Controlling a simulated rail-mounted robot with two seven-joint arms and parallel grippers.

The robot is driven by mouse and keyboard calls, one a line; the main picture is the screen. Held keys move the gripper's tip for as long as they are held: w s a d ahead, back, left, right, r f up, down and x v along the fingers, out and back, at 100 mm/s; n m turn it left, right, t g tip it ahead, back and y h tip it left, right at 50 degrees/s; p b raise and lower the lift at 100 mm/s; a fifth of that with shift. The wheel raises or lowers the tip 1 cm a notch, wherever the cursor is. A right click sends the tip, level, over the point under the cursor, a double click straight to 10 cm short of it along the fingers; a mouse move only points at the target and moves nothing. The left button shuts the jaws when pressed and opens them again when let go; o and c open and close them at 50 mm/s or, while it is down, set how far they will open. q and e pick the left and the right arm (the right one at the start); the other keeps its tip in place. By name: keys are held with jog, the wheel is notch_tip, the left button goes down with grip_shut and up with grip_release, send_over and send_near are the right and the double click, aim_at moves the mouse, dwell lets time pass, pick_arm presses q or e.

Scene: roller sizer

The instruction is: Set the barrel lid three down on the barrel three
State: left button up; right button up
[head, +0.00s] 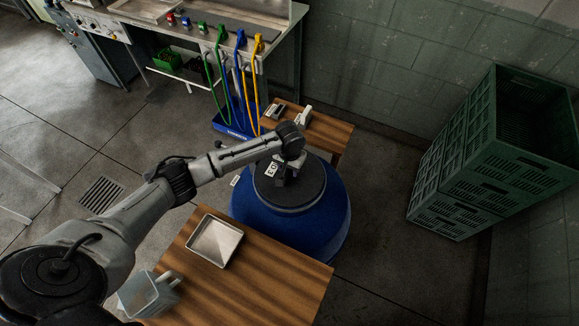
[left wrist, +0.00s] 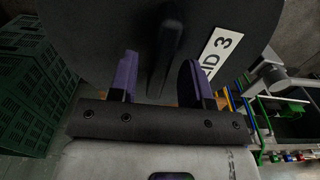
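The barrel lid three (head: 307,190) is a dark round disc on top of the blue barrel three (head: 335,228). It looks seated flat and roughly centred, though the far side is partly covered by my arm. In the left wrist view the lid (left wrist: 90,30) fills the top, with its white "LID 3" label (left wrist: 222,50) and a dark upright handle (left wrist: 165,55). My left gripper (left wrist: 158,78) has its purple fingers on either side of the handle, with a visible gap at the left finger. In the head view the left gripper (head: 284,178) is just above the lid. My right gripper is not visible.
A small wooden table (head: 328,130) is behind the barrel. Green crates (head: 480,160) are stacked at right. Coloured hoses (head: 241,75) hang from the back-left bench.

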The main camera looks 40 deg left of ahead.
pick_arm(q)
jog(key=shift+r, duration=0.1)
jog(key=shift+r, duration=0.25)
notch_tip(320, 180, up, 13)
jog(key=shift+f, duration=0.2)
dwell(0.8)
